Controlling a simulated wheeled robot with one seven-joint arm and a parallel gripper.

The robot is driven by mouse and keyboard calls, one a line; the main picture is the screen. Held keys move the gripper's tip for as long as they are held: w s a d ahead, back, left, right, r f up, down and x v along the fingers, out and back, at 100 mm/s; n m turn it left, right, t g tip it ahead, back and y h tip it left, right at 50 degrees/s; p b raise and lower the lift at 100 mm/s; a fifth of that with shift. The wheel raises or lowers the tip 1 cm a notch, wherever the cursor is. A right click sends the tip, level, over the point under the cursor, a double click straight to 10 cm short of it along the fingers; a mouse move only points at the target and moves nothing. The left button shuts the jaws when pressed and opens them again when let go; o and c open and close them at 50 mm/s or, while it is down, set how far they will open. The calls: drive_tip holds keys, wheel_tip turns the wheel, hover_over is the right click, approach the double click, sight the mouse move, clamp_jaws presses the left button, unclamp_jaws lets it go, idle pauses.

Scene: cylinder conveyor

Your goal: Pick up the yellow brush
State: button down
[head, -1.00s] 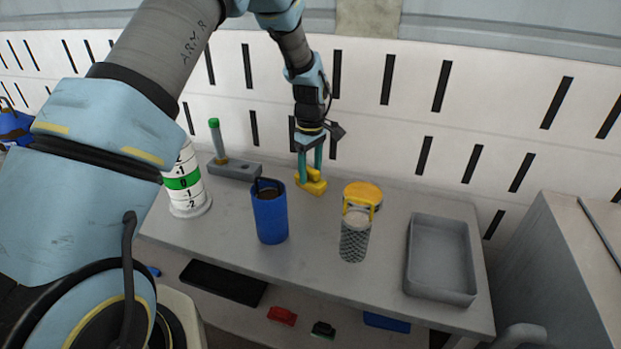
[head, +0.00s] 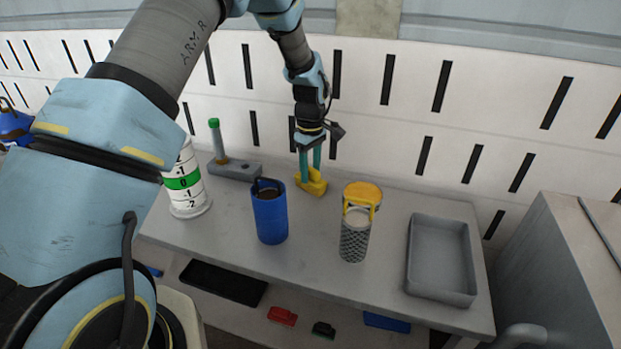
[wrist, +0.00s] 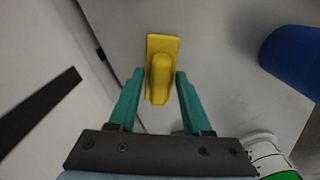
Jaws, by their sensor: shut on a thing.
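The yellow brush (head: 312,186) is at the back of the grey table, behind and to the right of the blue cup. In the wrist view the brush (wrist: 160,72) shows a flat yellow block with a raised rounded handle. My gripper (head: 311,178) points down at it, with its two green fingers on either side of the handle. In the wrist view my gripper (wrist: 158,80) is shut on the handle. Whether the brush touches the table or is slightly raised is hard to tell.
The blue cup (head: 270,218) stands in front of the brush. A mesh container with a yellow handle (head: 355,235) stands to the right, and a grey tray (head: 440,292) further right. A striped white cylinder (head: 184,186) and a grey block with a green-tipped rod (head: 236,170) stand left.

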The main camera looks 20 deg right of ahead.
sight(310, 168)
drive_tip(key=shift+r, duration=0.1)
wheel_tip(310, 168, up, 10)
drive_tip(key=shift+f+b, duration=0.1)
drive_tip(key=shift+b, duration=1)
drive_tip(key=c, duration=0.9)
unclamp_jaws()
drive_tip(key=c, duration=0.6)
